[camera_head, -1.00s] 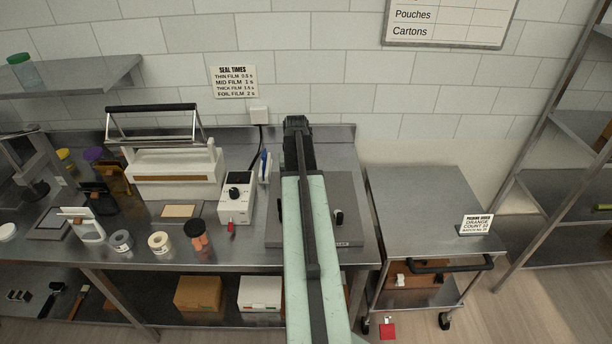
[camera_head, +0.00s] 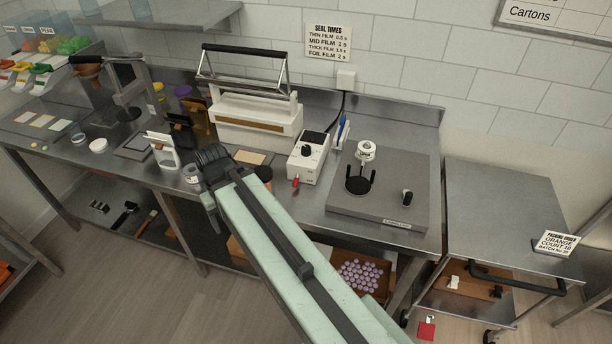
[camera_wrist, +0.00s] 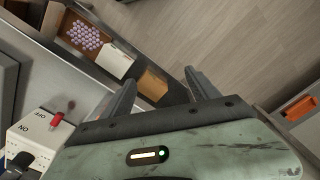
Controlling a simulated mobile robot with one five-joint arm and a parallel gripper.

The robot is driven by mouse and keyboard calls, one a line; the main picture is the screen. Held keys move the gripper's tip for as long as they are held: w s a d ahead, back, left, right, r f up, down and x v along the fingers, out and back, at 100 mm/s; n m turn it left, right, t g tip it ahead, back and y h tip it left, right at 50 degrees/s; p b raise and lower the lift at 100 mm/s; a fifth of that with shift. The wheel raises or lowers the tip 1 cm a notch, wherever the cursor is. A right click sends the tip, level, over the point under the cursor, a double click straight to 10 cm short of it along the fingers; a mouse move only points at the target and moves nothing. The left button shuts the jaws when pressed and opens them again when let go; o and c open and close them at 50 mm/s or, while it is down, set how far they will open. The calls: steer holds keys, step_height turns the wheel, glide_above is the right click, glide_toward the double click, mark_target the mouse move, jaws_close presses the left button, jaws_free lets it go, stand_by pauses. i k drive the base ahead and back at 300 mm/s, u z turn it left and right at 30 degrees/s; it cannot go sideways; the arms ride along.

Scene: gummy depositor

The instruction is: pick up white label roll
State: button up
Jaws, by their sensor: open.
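My gripper (camera_wrist: 162,88) is open, with its two fingers apart and nothing between them. In the wrist view the fingers point past the bench's front edge toward the lower shelf and floor. In the head view my wrist end (camera_head: 212,168) is above the bench front and hides part of it. A pale roll that stood there earlier is not visible now, and my arm covers that spot. A grey roll (camera_head: 192,174) shows just left of my wrist. A small white cylinder (camera_head: 366,151) stands behind a black holder on the grey plate; I cannot tell whether it is a label roll.
The bench (camera_head: 310,203) carries a bag sealer (camera_head: 255,122), a white control box (camera_head: 307,158) with a red switch, and a white stand (camera_head: 161,151). A dark jar (camera_head: 264,174) is partly behind my arm. A steel cart (camera_head: 503,205) stands at right.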

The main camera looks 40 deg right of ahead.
mark_target(361, 151)
steer(key=u, duration=1.55)
steer(key=k, duration=1.85)
steer(key=z, duration=0.5)
steer(key=i, duration=1)
steer(key=u, duration=0.05)
